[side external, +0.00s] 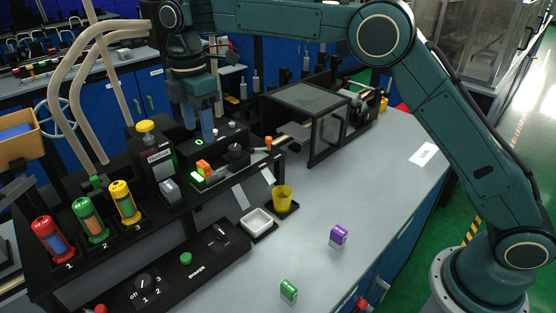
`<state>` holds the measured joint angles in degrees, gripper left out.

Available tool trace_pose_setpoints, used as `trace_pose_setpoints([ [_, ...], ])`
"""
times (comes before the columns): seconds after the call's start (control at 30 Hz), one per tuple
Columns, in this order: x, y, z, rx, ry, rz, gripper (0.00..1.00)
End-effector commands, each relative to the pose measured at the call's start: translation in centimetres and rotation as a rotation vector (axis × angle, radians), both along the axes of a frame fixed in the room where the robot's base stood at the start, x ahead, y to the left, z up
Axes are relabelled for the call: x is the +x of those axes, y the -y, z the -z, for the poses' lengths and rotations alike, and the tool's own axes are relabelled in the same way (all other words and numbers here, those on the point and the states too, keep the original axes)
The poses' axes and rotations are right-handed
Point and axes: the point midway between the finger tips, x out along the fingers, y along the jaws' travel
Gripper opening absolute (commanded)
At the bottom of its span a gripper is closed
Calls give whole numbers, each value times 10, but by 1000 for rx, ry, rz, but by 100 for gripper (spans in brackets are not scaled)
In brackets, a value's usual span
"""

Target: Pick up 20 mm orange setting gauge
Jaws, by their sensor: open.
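A purple block (339,236) and a green block (289,290) stand on the grey bench. A white tray (257,222) and yellow cup (282,199) are nearer the unit. A yellow-knobbed box (157,158) stands left of my gripper. Numbered coloured cylinders (124,202) stand further left.

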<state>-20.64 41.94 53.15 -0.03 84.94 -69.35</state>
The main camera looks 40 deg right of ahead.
Motion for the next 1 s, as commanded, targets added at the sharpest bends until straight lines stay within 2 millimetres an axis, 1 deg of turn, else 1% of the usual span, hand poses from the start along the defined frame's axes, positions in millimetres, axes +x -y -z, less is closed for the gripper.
trace_pose_setpoints([
  [0.03,0,0,8,-1,-3,0,53],
  [0.1,0,0,18,-1,-2,0,53],
  [0.33,0,0,47,-1,-1,0,53],
  [0.5,0,0,56,0,0,1,53],
  [0.77,0,0,60,0,-1,1,53],
  [0.87,0,0,66,-1,-2,1,53],
  [1.0,0,1,82,-1,-3,1,53],
])
